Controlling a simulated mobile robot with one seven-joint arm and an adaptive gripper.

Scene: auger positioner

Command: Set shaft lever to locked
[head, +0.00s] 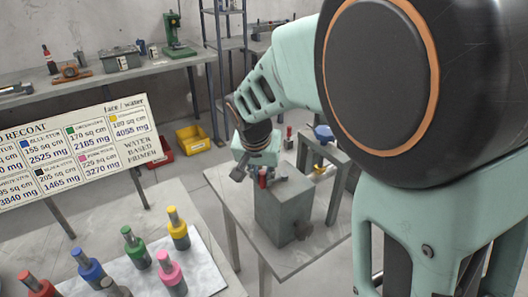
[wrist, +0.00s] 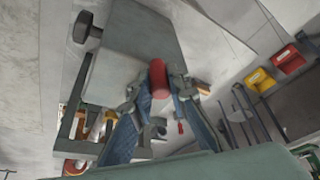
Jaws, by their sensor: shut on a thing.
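The shaft lever's red grip (head: 262,182) shows at the top of a grey box-shaped positioner (head: 280,222) on a small table. In the wrist view the red grip (wrist: 158,78) is a short cylinder between my fingertips. My gripper (head: 257,174) is above the box's far left edge, with its fingers closed around the red grip; it also shows in the wrist view (wrist: 160,97). The lever's lower part and pivot are hidden by the fingers. I cannot read any locked marking.
A dark knob (head: 303,231) sticks out of the box's near side. A grey frame with a blue part (head: 323,133) stands close behind the box. Several coloured bottles stand on the front left table. Yellow (head: 193,139) and red bins lie on the floor behind.

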